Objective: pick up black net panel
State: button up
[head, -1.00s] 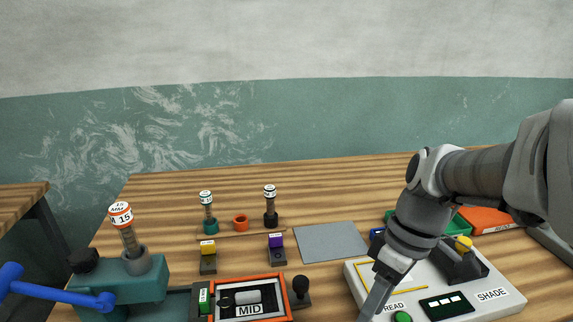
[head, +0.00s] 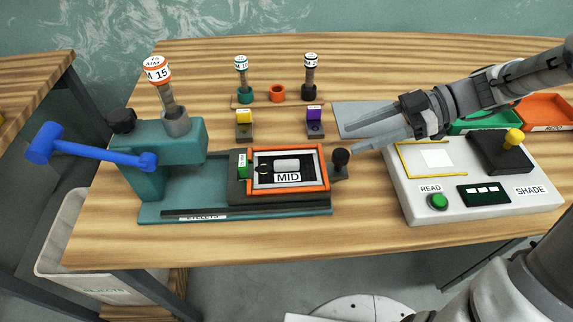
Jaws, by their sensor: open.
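The frame sits on the right part of a teal press-like fixture (head: 190,195). My gripper (head: 351,138) is open and empty. Its fingers point left, above and to the right of the frame in the picture, near a black knob (head: 341,158) at the fixture's right end.
A blue lever (head: 100,148) sticks out left of the fixture. Stamps, an orange ring (head: 277,93), and yellow (head: 244,118) and purple (head: 314,116) blocks stand behind. A white SHADE reader (head: 420,205) is at right, near green (head: 480,124) and orange trays (head: 548,108).

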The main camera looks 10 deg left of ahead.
jog(key=b, duration=0.1)
send_near(294, 161)
jog(key=x, duration=0.4)
jog(key=shift+w+a+f, duration=0.3)
jog(key=shift+f, duration=0.1)
jog(key=x, duration=0.2)
jog(key=s+b+x, duration=0.1)
jog(key=x, duration=0.1)
jog(key=shift+r, duration=0.15)
jog(key=shift+a, duration=0.55)
grip_shut()
